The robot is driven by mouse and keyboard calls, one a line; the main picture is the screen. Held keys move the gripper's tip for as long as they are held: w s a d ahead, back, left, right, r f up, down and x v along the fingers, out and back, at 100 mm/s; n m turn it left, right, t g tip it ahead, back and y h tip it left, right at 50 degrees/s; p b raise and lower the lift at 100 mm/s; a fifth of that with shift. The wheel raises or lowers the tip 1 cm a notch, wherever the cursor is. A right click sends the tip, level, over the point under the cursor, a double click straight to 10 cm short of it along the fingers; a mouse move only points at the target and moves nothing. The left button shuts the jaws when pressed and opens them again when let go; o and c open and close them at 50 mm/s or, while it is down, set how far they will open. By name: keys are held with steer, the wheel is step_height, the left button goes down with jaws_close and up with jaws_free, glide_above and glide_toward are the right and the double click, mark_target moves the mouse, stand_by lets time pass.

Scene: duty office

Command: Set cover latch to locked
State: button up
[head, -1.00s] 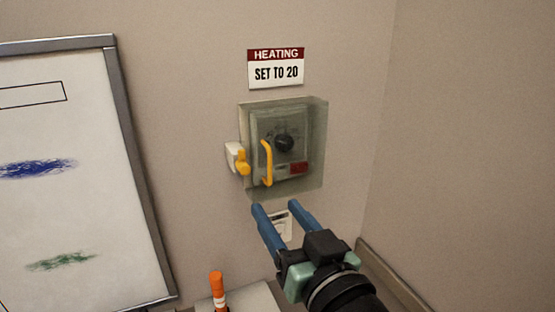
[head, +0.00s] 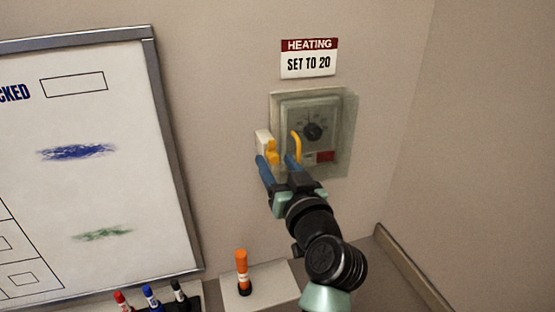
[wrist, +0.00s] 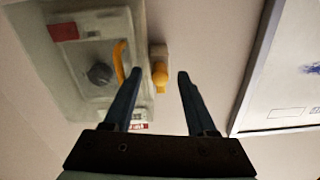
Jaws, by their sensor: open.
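The cover latch has a white base with a yellow knob (head: 271,153) and sits on the wall just left of the clear cover (head: 347,120). A yellow handle (head: 296,146) stands on the cover, and a dial (head: 312,131) shows behind it. My gripper (head: 276,160) is open, with its blue fingertips just below the latch in the head view. In the wrist view, my gripper (wrist: 159,75) has the yellow knob (wrist: 160,74) between its fingertips, with gaps on both sides. The left finger there appears close to the handle (wrist: 119,62). I cannot tell whether anything touches.
A sign (head: 309,59) reading "HEATING SET TO 20" hangs above the cover. A whiteboard (head: 150,210) is at the left. A side wall closes off the right.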

jaws_close()
stand_by(0.3)
steer(key=shift+m, duration=0.3)
steer(key=m, duration=0.3)
steer(key=shift+m, duration=0.3)
steer(key=m, duration=0.4)
steer(key=shift+r+m+p, duration=0.1)
steer(key=shift+m+p, duration=0.2)
steer(key=m+p, duration=0.1)
steer(key=m, duration=0.3)
steer(key=shift+r+m+p, duration=0.1)
steer(key=shift+m+p, duration=0.2)
steer(key=shift+p, duration=0.1)
steer(key=shift+m+p, duration=1.15)
steer(key=shift+m, duration=1.05)
